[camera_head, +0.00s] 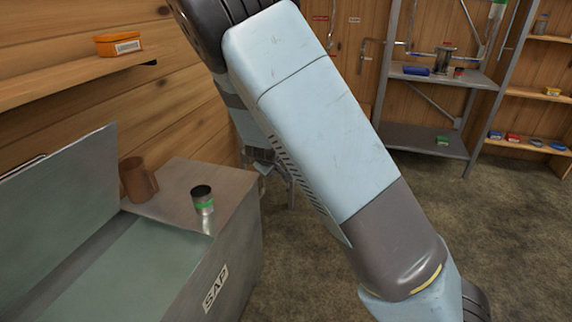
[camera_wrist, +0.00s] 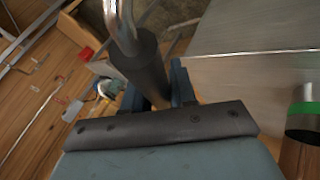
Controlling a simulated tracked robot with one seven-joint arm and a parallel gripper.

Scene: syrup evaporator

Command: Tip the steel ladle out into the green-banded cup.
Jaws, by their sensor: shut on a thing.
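The green-banded cup (camera_head: 203,205) stands upright on the grey metal top beside the open bin; its dark mouth faces up. It also shows at the right edge of the wrist view (camera_wrist: 304,109), cut off by the frame and apart from my gripper. My gripper (camera_wrist: 157,88) is shut on the dark handle of the steel ladle (camera_wrist: 136,62). The ladle's shiny shaft leaves the top of the wrist view, so its bowl and contents are out of sight. In the head view my gripper (camera_head: 264,160) is mostly hidden behind my arm, left of centre, right of the cup.
A brown mug (camera_head: 138,180) stands behind and left of the cup. The grey bin marked SAP (camera_head: 225,265) has a raised lid (camera_head: 60,195). An orange box (camera_head: 118,43) sits on a wall shelf. A metal rack (camera_head: 430,132) stands at the back right. Floor at right is clear.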

